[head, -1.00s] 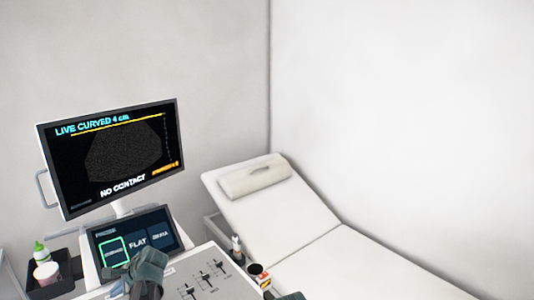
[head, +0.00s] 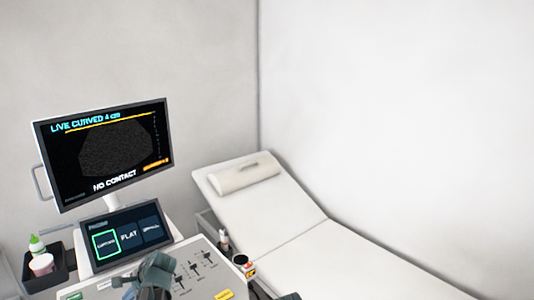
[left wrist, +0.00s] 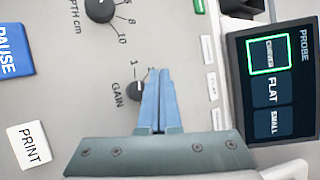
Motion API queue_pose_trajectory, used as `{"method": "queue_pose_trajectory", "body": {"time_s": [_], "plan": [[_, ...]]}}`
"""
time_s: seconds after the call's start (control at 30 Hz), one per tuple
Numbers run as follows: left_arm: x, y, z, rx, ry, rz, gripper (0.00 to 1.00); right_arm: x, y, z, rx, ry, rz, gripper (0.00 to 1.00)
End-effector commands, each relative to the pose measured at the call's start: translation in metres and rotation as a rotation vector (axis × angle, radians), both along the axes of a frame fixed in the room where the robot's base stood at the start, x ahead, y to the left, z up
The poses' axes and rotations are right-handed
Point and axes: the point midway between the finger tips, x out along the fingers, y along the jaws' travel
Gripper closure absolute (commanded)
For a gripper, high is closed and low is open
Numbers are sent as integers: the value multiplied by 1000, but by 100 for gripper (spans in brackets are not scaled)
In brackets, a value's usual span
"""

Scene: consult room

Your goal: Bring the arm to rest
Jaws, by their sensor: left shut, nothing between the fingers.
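My left gripper (left wrist: 157,100) shows in the left wrist view with its two blue fingers together and nothing between them. It is over the grey control panel (left wrist: 60,110), with its tips beside the gain knob (left wrist: 135,91); I cannot tell whether they touch the panel. In the head view my left arm is low in the picture, in front of the panel (head: 215,267), and its fingertips are hidden. A small dark part at the bottom edge may belong to my right arm; my right gripper does not show clearly.
The monitor (head: 105,150) reads "LIVE CURVED 4 cm" and "NO CONTACT". The probe touchscreen (head: 128,237) has its curved tile outlined in green. A bin with bottles (head: 38,262) is at the left. A couch with a pillow (head: 244,177) stands at the right.

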Motion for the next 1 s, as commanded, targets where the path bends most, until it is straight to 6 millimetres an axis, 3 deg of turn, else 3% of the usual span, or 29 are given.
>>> {"method": "queue_pose_trajectory", "body": {"time_s": [0.27, 0.43, 0.6, 0.7, 0.83, 1.0], "plan": [[-9, -76, -15, -133, -75, 65, 100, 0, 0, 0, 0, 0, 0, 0], [-27, -148, -29, -263, -120, 142, 100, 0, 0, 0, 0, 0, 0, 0], [-66, -244, -43, -430, -135, 264, 100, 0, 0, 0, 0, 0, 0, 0], [-93, -290, -48, -508, -119, 340, 100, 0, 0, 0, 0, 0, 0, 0], [-125, -335, -52, -574, -91, 422, 100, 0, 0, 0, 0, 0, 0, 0], [-150, -364, -54, -613, -63, 488, 100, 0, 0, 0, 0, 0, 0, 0]]}}
